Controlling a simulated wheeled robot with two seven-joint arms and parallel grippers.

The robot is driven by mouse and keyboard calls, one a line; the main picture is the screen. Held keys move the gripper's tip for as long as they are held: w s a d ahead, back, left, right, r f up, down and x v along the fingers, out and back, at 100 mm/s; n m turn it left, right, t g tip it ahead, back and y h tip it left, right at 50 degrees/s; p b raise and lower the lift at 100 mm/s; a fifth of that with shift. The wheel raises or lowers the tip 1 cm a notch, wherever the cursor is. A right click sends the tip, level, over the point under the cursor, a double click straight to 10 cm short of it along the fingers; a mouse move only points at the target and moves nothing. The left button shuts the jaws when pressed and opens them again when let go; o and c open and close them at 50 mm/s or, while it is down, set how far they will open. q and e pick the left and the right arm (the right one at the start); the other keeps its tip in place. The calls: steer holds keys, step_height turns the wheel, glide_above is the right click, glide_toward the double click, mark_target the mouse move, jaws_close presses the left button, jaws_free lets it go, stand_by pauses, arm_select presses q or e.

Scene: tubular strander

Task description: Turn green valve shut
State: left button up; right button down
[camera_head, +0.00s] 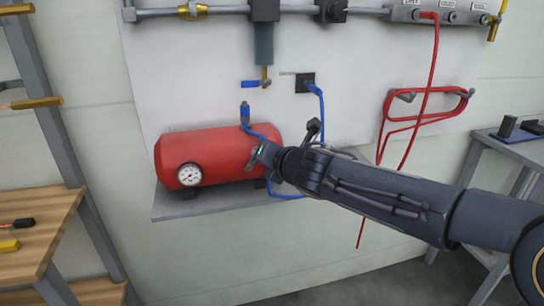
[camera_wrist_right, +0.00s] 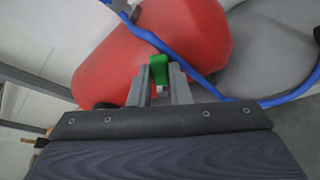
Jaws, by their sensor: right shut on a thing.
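The green valve handle (camera_wrist_right: 159,68) shows in the right wrist view between the two grey finger tips of my right gripper (camera_wrist_right: 161,80). The gripper is shut on it. The red air tank (camera_head: 220,154) lies behind it on a wall shelf, and it also fills the upper middle of the right wrist view (camera_wrist_right: 165,40). In the head view my right gripper (camera_head: 261,156) is at the tank's right end and hides most of the valve. The handle's exact angle is hard to tell. My left gripper is not in view.
A blue hose (camera_wrist_right: 190,65) runs close beside the handle. A pressure gauge (camera_head: 190,174) is on the tank's left end. A blue-handled tap (camera_head: 258,84) hangs above. A coiled red hose (camera_head: 425,108) hangs to the right. A wooden bench (camera_head: 35,245) stands at left.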

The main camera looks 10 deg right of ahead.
steer(key=a+n+h+p, duration=0.1)
steer(key=n, duration=0.1)
steer(key=a+r+n+h+p, duration=0.1)
steer(key=n+p, duration=0.1)
steer(key=shift+a+h, duration=0.3)
steer(key=shift+h, duration=0.1)
steer(key=shift+a+n+h+p, duration=0.35)
steer(key=shift+n+h+p, duration=0.05)
steer(key=shift+n+p, duration=0.1)
steer(key=c, duration=1.3)
jaws_free()
steer(key=shift+c, duration=0.2)
